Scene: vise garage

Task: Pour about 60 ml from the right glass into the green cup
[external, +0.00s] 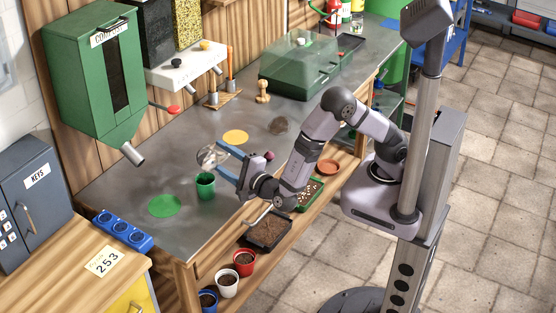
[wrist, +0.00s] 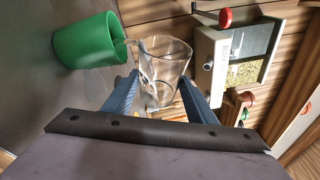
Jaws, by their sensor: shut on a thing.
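The green cup (external: 205,185) stands upright on the grey bench, between a green disc and my gripper. In the wrist view the green cup (wrist: 90,42) is at upper left with its mouth towards the glass. My gripper (external: 226,157) is shut on a clear glass (external: 209,156), held above the bench just behind the cup. In the wrist view the glass (wrist: 162,65) sits between the two blue fingers of my gripper (wrist: 160,95), its rim near the cup's rim. The glass looks tilted towards the cup. I cannot tell how much liquid is in either.
A green disc (external: 165,206) and a yellow disc (external: 235,137) lie flat on the bench. A wooden peg (external: 263,91) and a rack (external: 222,98) stand farther back. A green dispenser (external: 95,85) hangs at left. Blue sockets (external: 122,230) sit at the front left edge.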

